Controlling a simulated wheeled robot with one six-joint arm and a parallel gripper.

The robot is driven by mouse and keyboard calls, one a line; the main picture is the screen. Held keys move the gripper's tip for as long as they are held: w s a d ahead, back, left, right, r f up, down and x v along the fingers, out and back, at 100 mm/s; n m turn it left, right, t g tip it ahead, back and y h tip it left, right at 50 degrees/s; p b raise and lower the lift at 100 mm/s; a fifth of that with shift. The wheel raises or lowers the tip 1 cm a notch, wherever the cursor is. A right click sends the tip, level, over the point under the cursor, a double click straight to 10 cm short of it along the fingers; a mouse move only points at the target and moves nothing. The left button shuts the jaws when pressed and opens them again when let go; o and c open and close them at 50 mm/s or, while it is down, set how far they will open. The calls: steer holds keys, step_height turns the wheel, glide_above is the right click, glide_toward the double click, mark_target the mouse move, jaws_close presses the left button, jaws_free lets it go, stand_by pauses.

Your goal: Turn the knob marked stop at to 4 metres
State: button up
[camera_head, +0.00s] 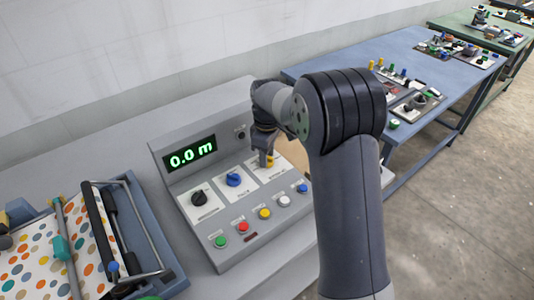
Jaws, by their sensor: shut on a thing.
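A grey sloped control panel (240,247) stands on the bench in the middle of the view. Its green display (191,157) reads 0.0 m. Three knobs sit in a row on pale plates: a black one (199,198), a blue one (234,180) and a yellow one (269,163) at the right. The labels by the knobs are too small to read, so I cannot tell which is marked stop at. My gripper (265,157) points down at the right plate, shut on the yellow knob. The fingers and my arm hide part of this knob and its plate.
Green, red, yellow, white and blue buttons (264,213) line the panel's front. A roller machine (120,235) with dotted sheet stands at left. A blue table (410,45) with several small panels is behind my arm. A wall (110,60) closes the back.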

steer(key=shift+n, duration=1.2)
steer(key=o, duration=1)
step_height(320, 180, up, 11)
steer(key=shift+f+b, duration=0.1)
steer(key=shift+b, duration=0.4)
steer(key=shift+f, duration=0.1)
step_height(320, 180, down, 11)
steer(key=shift+r+p, duration=0.1)
steer(key=shift+p, duration=0.5)
